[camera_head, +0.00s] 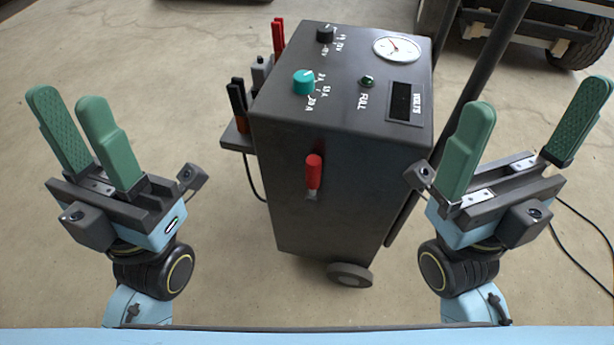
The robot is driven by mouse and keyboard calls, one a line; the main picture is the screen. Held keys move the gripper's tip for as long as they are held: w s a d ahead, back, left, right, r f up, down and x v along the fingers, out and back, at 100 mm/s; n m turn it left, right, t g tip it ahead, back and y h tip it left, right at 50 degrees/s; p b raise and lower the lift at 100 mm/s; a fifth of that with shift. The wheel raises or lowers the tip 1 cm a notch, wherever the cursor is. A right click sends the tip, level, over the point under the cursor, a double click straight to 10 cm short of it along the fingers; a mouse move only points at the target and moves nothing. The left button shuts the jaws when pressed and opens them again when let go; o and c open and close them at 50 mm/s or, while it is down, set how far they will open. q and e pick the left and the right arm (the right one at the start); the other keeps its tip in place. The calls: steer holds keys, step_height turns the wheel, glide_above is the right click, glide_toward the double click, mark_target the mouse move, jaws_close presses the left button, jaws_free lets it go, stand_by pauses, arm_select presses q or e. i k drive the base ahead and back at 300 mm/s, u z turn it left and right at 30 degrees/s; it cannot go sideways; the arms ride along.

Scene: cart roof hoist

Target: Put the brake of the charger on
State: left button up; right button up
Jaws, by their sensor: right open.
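The charger (290,140) is a dark grey box on wheels in the middle of the head view. A lever with a red handle (313,171) is on its front face, with the handle upright above a small metal mount. No other brake-like part shows, and no label marks this one. My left gripper (68,100) is left of the charger, its green fingers a little apart with nothing between them. My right gripper (538,95) is right of the charger, wide open and empty. Neither gripper touches the charger or the lever.
The charger's top has a teal knob (304,82), a black knob (325,34), a round gauge (397,48) and a display (403,101). Clamps (238,102) sit on its left side. A wheel (349,275) shows below. A cable (585,255) lies at right. A vehicle stands behind.

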mark_target(313, 162)
steer(key=u, duration=2.25)
steer(key=k, duration=0.65)
steer(key=z, duration=2.1)
